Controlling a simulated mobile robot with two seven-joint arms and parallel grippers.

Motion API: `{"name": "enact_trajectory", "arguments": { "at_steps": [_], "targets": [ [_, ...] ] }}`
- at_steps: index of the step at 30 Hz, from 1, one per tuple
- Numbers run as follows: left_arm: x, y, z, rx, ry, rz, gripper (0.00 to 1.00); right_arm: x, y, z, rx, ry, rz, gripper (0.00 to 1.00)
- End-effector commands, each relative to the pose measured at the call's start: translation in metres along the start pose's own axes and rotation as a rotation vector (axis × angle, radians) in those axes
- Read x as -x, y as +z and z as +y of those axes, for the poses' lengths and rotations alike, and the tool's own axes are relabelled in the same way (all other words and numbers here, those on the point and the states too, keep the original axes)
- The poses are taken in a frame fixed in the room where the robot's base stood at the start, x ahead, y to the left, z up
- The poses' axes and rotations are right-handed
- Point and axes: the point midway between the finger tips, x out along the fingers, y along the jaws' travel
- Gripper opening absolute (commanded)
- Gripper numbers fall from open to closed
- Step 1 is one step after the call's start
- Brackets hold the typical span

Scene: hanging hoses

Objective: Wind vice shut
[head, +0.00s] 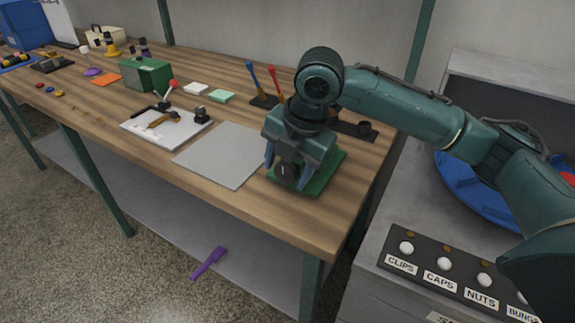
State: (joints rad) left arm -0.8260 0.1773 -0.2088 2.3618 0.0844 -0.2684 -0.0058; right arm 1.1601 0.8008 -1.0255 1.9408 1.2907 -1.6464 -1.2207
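My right gripper (287,168) reaches down over the front right part of the wooden bench. Its fingers are spread on either side of a dark round part (287,174) at the front of a green block (325,173), which looks like the vice. I cannot tell whether the fingers press on the dark part. The gripper and wrist hide most of the vice, including its jaws, so how far they stand open does not show. My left gripper is not in view.
A bare grey plate (222,155) lies left of the vice. A white board (160,134) holds a red-knobbed lever clamp. Screwdrivers stand in a dark holder (264,101) behind. A green box (146,75) stands farther left. A labelled button panel (449,276) is at lower right.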

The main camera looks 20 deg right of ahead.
Motion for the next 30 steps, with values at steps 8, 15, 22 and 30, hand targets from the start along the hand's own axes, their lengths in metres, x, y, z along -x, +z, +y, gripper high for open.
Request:
{"name": "enact_trajectory", "arguments": {
  "at_steps": [8, 15, 22, 30],
  "targets": [
    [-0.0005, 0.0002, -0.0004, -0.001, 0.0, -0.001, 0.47, 0.0003, 0.0, 0.0, 0.0, 0.0, 0.0, 0.33],
    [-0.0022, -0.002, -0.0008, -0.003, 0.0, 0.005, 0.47, 0.0004, 0.0001, -0.0001, 0.0, 0.0, 0.0, 0.18],
    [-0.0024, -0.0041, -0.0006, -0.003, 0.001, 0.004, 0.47, 0.001, 0.0004, -0.0017, -0.002, 0.038, 0.0, 0.18],
    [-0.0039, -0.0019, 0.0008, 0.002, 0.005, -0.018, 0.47, -0.0002, 0.0002, -0.0062, -0.002, 0.195, 0.0, 0.18]
  ]
}}
